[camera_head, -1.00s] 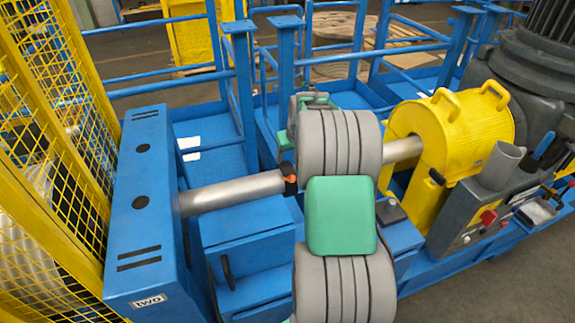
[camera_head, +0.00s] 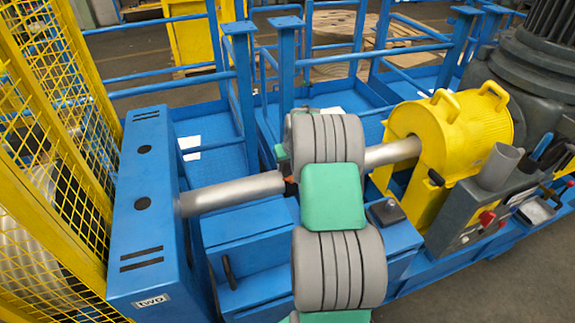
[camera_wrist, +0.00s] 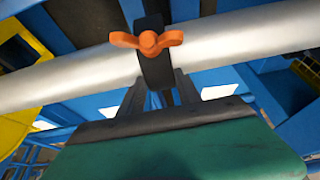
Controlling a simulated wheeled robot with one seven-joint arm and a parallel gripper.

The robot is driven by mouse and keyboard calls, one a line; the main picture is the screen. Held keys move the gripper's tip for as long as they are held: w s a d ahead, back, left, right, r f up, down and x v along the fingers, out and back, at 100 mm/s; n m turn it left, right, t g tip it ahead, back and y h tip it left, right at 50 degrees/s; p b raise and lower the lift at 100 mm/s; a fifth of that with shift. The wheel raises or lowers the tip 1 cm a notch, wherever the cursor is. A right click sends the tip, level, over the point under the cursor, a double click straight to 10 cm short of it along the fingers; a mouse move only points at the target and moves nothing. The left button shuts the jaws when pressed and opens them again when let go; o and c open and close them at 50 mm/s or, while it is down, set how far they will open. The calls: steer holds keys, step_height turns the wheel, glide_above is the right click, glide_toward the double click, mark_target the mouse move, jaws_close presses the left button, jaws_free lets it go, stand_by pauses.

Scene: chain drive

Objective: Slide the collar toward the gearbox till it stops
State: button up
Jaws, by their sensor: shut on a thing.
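The collar (camera_wrist: 154,62) is a black ring around the silver shaft (camera_wrist: 230,38), with an orange wing screw (camera_wrist: 148,42) on it. My gripper (camera_wrist: 158,92) has its two dark fingers at the collar's lower side in the wrist view, shut on it. In the head view the collar (camera_head: 291,187) shows only as a dark and orange bit beside my arm, which hides the gripper. The shaft (camera_head: 235,192) runs from the blue box at left, behind my arm, to the yellow guard. The dark grey machine (camera_head: 490,75) at right looks like the gearbox and motor.
The yellow guard (camera_head: 455,135) with two handles covers the shaft's right end. Blue railings (camera_head: 240,90) stand behind. Bare shaft shows on both sides of the collar.

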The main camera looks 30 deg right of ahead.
jaws_close()
stand_by(0.3)
